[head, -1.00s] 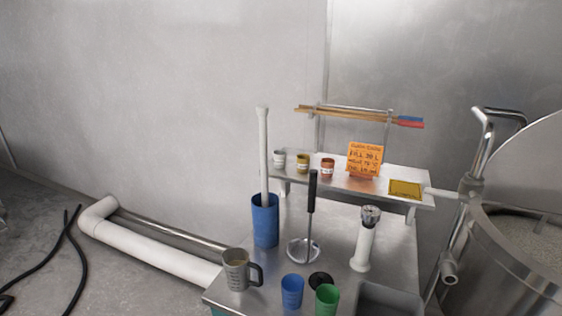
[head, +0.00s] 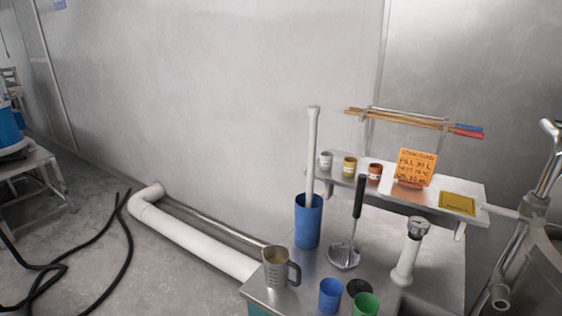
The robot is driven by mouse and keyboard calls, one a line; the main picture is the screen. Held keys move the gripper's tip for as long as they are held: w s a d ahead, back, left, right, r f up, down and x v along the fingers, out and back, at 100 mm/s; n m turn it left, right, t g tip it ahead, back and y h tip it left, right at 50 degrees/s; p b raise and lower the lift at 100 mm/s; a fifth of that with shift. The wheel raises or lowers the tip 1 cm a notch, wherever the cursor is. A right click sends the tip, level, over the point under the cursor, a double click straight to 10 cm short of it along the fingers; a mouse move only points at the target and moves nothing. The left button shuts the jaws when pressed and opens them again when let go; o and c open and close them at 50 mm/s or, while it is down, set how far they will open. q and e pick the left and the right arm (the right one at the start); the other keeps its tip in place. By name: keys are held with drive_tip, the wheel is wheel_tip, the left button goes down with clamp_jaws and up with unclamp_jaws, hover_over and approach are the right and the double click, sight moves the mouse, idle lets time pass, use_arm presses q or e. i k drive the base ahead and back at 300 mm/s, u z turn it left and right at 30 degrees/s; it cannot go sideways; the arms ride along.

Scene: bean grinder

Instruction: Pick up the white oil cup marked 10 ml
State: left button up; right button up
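A small white cup (head: 325,160) stands upright at the left end of the raised shelf (head: 400,199). Its marking is too small to read. A yellow cup (head: 349,166) and a red-brown cup (head: 375,172) stand in a row to its right. The white pole in the blue holder rises just left of the white cup. Neither of my grippers shows in the head view.
A blue holder (head: 308,228), a metal jug (head: 275,268), a ladle (head: 345,254), a white cylinder (head: 408,256), and blue (head: 330,294) and green (head: 365,305) cups stand on the table below the shelf. An orange card (head: 416,167) stands on the shelf. Black hoses (head: 100,250) lie on the floor.

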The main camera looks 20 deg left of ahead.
sight(326, 161)
drive_tip(key=u, duration=1.9)
drive_tip(key=i, duration=0.8)
drive_tip(key=u, duration=0.65)
drive_tip(key=i, duration=1.3)
drive_tip(key=z, duration=1.4)
